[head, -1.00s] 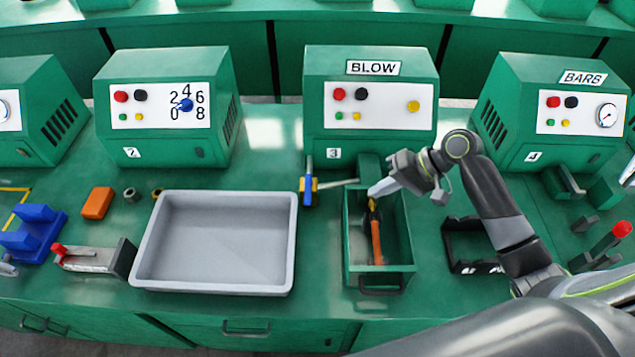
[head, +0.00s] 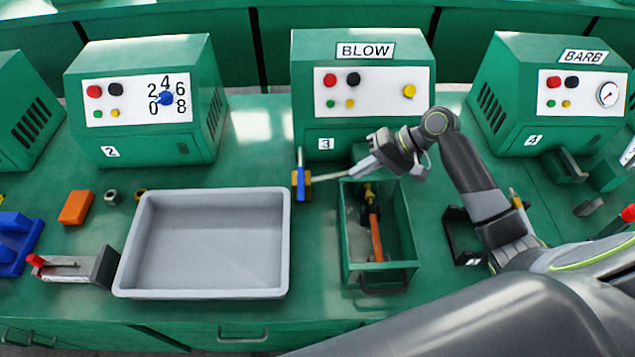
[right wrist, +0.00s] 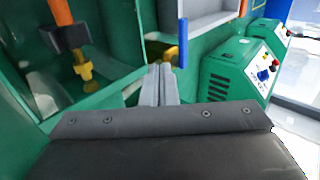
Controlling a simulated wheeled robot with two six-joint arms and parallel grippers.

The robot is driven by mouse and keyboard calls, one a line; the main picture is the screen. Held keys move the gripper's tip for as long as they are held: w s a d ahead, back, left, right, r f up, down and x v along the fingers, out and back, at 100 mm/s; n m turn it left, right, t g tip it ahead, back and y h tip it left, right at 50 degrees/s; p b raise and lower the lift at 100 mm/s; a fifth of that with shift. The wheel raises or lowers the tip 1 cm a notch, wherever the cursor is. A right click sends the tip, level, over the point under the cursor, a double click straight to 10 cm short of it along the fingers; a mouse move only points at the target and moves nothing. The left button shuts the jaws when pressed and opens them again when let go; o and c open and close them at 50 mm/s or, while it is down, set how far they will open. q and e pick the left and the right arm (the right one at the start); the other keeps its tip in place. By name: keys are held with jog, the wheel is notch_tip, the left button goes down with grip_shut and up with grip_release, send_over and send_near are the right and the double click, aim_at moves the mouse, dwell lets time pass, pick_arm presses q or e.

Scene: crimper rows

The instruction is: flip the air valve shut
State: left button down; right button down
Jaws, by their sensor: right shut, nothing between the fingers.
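The air valve (head: 301,183) has a brass body and a blue lever. It sits on a thin pipe left of the BLOW machine's green open box. My right gripper (head: 354,171) is shut and empty, pointing left toward the valve from above the box's back edge. A gap to the lever shows in the head view. My left gripper is not in view.
The green box (head: 350,262) holds an orange-handled piece with a brass end. A grey tray (head: 125,268) stands left of the valve. The BLOW machine (head: 307,107) rises behind. A black holder (head: 456,233) is right of the box.

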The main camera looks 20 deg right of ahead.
aim_at(301, 186)
jog(key=w+a+f+p, duration=0.2)
jog(key=a+f, duration=0.3)
jog(key=a, duration=0.4)
jog(key=shift+w+a+f+p, duration=0.25)
jog(key=shift+w+a+p, duration=0.15)
jog(key=shift+p, duration=0.15)
jog(key=shift+w, duration=0.15)
